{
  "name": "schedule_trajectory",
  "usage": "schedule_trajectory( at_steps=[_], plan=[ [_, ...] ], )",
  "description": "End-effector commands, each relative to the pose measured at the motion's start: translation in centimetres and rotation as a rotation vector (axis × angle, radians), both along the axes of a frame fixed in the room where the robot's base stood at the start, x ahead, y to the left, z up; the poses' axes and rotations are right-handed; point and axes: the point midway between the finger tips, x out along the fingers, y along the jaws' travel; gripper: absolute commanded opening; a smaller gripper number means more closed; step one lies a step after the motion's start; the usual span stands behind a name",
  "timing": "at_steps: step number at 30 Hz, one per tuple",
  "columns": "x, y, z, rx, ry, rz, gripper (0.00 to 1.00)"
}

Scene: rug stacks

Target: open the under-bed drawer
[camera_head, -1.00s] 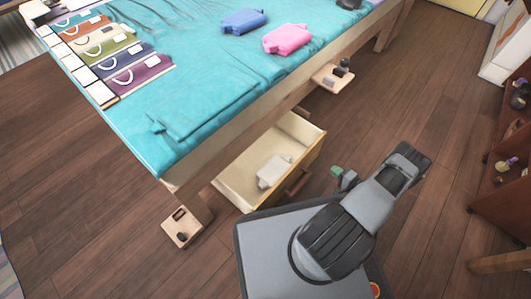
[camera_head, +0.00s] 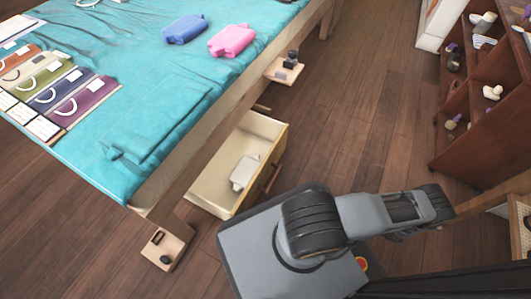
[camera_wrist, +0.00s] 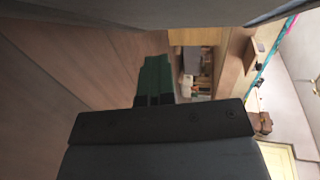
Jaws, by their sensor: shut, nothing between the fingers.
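The under-bed drawer (camera_head: 262,126) stands pulled out from under the bed (camera_head: 170,130) in the head view, its inside showing. A white hot-water-bottle-shaped item (camera_head: 244,173) lies in it. A dark handle (camera_head: 271,180) is on its outer front. My arm is beside the drawer, reaching to the right, away from it. My gripper (camera_wrist: 155,80) shows in the wrist view with green fingertips together and nothing between them. In the head view the fingertips are hidden behind the arm.
Blue (camera_head: 185,29) and pink (camera_head: 231,40) bottle-shaped items lie on the teal bedcover. A brown shelf unit (camera_head: 478,130) with several small things stands at the right. A small wooden ledge (camera_head: 285,72) juts from the bedside. Wood floor between bed and shelf is clear.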

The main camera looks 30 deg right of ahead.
Motion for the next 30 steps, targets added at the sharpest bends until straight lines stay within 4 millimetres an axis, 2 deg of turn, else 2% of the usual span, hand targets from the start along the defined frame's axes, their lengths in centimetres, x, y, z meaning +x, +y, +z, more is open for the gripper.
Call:
schedule_trajectory(
  at_steps=[15, 28, 30],
  plan=[
    [-3.7, -3.0, 0.0, -0.009, 0.002, 0.001, 0.00],
    [-4.2, -3.4, 0.0, -0.010, 0.002, 0.002, 0.00],
    [-4.2, -3.4, 0.0, -0.010, 0.002, 0.002, 0.04]
  ],
)
